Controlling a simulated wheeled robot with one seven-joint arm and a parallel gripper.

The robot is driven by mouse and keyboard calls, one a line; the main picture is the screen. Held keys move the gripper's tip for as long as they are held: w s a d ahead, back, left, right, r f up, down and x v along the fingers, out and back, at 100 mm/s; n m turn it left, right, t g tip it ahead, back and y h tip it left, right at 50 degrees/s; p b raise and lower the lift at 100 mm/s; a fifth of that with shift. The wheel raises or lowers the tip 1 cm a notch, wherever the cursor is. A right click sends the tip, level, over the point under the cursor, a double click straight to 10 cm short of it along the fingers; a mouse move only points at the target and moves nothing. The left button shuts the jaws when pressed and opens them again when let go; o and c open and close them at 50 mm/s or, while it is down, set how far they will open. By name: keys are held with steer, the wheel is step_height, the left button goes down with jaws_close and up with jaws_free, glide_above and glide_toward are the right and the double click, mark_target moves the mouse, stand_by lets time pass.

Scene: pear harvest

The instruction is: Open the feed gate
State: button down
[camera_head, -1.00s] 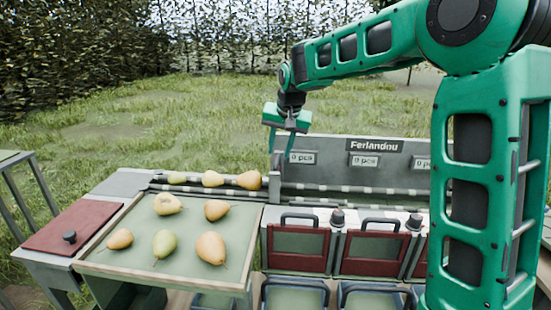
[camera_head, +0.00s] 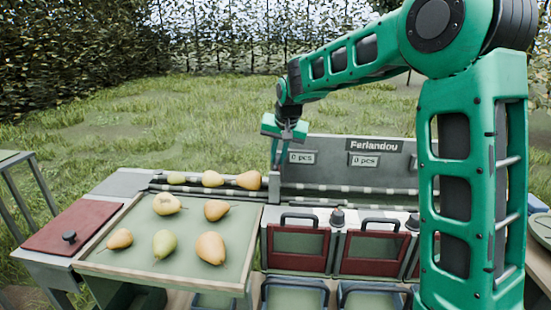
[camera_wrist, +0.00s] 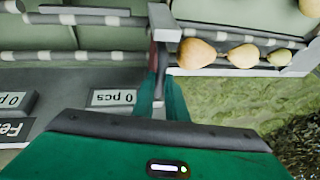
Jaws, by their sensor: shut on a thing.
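The feed gate (camera_wrist: 163,22) is a small grey plate with an upright handle, at the right end of the pear lane. In the head view the gate (camera_head: 274,187) stands just right of the last lane pear (camera_head: 249,180). My gripper (camera_head: 277,165) points down over it from behind the machine. In the wrist view my gripper's green fingers (camera_wrist: 161,92) are shut on the gate's grey handle. Three pears lie in a row in the lane, up against or close to the gate. The gate's lower edge is hard to make out.
A tray (camera_head: 103,258) with several pears stands at front left, beside a dark red lid (camera_head: 70,228). The sorting machine (camera_head: 320,172) with counters showing 0 pcs extends right. Red-framed bins (camera_head: 298,265) with handles sit in front. Grass lies open behind.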

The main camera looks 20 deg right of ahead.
step_height(320, 180, up, 8)
steer(key=shift+a+f, duration=0.1)
steer(key=shift+f, duration=0.15)
steer(key=c, duration=1.8)
jaws_free()
steer(key=shift+f, duration=0.1)
steer(key=shift+o, duration=0.2)
steer(key=v, duration=1)
steer(key=shift+r, duration=0.3)
steer(key=shift+s, duration=0.1)
